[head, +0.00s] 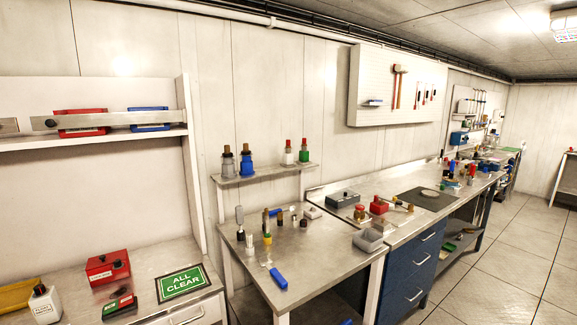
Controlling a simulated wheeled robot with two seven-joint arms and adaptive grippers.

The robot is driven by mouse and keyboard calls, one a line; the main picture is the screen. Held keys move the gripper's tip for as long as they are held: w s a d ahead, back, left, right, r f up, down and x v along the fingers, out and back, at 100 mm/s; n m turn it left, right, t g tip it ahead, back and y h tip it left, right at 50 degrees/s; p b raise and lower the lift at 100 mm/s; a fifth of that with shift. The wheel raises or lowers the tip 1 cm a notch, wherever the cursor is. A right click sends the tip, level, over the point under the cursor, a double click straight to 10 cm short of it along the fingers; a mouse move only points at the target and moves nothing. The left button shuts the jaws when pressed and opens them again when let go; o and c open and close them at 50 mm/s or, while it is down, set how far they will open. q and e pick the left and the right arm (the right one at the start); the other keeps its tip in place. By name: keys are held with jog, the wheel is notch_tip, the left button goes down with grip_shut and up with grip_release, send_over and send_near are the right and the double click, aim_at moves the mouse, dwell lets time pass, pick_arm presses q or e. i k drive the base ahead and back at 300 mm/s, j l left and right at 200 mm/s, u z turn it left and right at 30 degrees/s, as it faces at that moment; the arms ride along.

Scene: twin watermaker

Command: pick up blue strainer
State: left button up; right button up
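Several blue things show in the head view, and I cannot tell for certain which one is the blue strainer. A blue bottle-like body (246,164) with a brown top stands upright on the small raised shelf, beside a grey one (229,164). A blue-handled tool (278,278) lies near the front of the metal table. A blue box-like part (149,127) sits on the left wall shelf, partly hidden behind a metal bar. Neither of my grippers is in view.
The raised shelf (268,173) also holds white and green bottles with red tops. A green ALL CLEAR sign (183,284) and a red box (108,267) lie at left. Floor is open at right.

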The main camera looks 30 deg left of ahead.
aim_at(246, 164)
jog(key=i+z, duration=0.75)
jog(key=i+l, duration=0.15)
jog(key=i, duration=0.15)
jog(key=i+l+u, duration=0.1)
jog(key=u, duration=0.15)
jog(key=i+l+u, duration=0.4)
jog(key=l+u, duration=0.15)
jog(key=u, duration=0.2)
jog(key=l+u, duration=0.25)
jog(key=u, duration=0.2)
jog(key=l+u, duration=0.25)
jog(key=u, duration=0.25)
jog(key=l+u, duration=0.25)
jog(key=u, duration=0.2)
